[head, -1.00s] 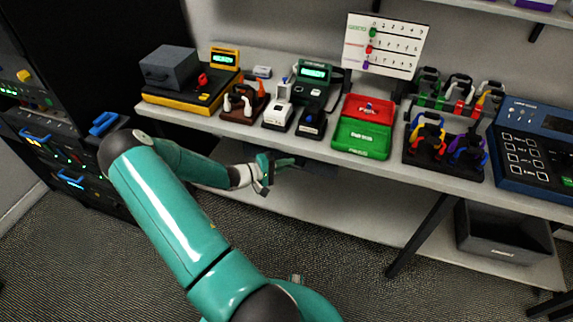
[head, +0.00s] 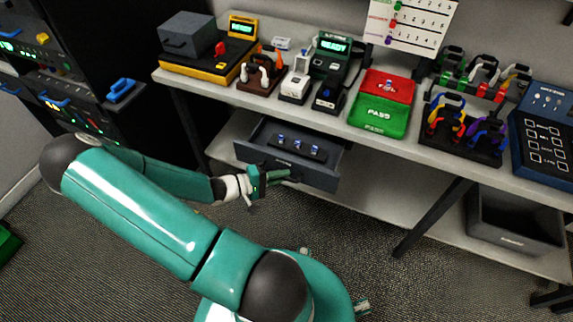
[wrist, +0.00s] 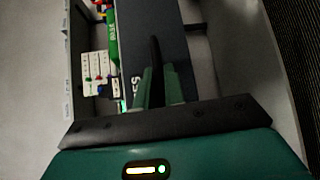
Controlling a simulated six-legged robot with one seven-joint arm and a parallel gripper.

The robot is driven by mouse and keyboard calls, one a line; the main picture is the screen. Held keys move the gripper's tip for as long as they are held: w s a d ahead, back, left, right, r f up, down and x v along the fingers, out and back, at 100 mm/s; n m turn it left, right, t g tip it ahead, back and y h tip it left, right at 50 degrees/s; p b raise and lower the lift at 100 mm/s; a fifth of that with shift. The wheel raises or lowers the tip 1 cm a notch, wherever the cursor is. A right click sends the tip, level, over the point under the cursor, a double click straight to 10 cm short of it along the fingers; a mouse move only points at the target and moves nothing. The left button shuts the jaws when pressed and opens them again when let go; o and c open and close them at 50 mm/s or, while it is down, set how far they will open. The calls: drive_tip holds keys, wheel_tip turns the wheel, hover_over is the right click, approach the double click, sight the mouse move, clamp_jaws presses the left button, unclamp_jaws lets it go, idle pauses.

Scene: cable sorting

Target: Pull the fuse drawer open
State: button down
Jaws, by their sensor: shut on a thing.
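The dark grey fuse drawer (head: 318,178) stands pulled out under the bench top in the head view. Several small blue-topped fuses (head: 301,148) stand in a dark holder inside it. My gripper (head: 290,174) is at the drawer's front, shut on its handle. In the wrist view the drawer front (wrist: 163,25) shows with part of its lettering. The black handle (wrist: 155,52) runs between the two fingers of my gripper (wrist: 158,84). The fingers hide part of the handle.
The bench top (head: 225,112) above carries testers, connectors and the red and green pass/fail tray (head: 378,118). A lower shelf (head: 390,198) with a grey bin (head: 515,222) runs below. A dark rack (head: 60,85) stands at left.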

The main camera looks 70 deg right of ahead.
drive_tip(key=shift+w+a, duration=0.1)
drive_tip(key=shift+a, duration=0.45)
drive_tip(key=c, duration=1.8)
unclamp_jaws()
drive_tip(key=shift+o, duration=0.2)
drive_tip(key=shift+w+a, duration=0.1)
drive_tip(key=v, duration=1.3)
drive_tip(key=shift+w+a, duration=0.2)
drive_tip(key=shift+w, duration=0.05)
drive_tip(key=shift+r, duration=0.15)
